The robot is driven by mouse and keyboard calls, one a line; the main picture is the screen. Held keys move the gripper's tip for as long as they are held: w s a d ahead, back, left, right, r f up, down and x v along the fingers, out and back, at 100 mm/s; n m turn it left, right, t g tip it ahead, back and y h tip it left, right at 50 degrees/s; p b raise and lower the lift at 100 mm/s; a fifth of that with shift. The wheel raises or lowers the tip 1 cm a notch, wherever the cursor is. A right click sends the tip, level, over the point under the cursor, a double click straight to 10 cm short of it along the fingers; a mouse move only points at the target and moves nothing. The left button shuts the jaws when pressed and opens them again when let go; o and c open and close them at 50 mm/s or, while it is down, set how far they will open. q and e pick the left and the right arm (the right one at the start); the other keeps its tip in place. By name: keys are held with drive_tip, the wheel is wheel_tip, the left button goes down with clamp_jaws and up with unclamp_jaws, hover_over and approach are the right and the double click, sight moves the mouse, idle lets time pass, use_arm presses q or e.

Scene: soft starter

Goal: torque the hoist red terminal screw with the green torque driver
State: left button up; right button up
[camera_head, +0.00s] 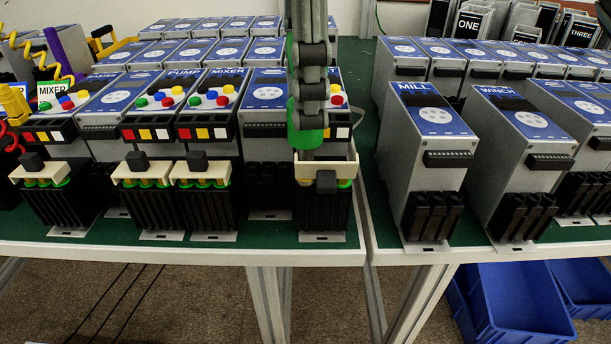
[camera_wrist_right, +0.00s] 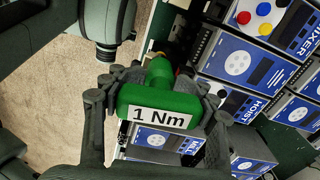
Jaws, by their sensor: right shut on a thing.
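In the head view my right gripper (camera_head: 309,112) points down in front of a soft starter whose label is hidden behind it. In the wrist view the gripper (camera_wrist_right: 160,98) is shut on the green torque driver (camera_wrist_right: 165,104), marked "1 Nm". The driver's green also shows below the fingers in the head view (camera_head: 306,138). The hoist unit (camera_wrist_right: 247,104), labelled HOIST, is beside the driver in the wrist view. Its red terminal screw is hidden; whether the driver touches it cannot be told. My left gripper is not in view.
A cream cover (camera_head: 342,172) with a black knob sits below the driver. Similar mixer and pump units stand close to the left. The mill (camera_head: 434,110) and winch (camera_head: 517,112) units stand on the right bench. Blue bins (camera_head: 520,300) are on the floor.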

drive_tip(key=shift+f+m+b, duration=0.1)
drive_tip(key=shift+m+b, duration=0.35)
drive_tip(key=shift+m, duration=1.75)
drive_tip(key=m+b, duration=0.1)
drive_tip(key=m, duration=0.2)
drive_tip(key=shift+w, duration=0.1)
drive_tip(key=shift+m, duration=0.8)
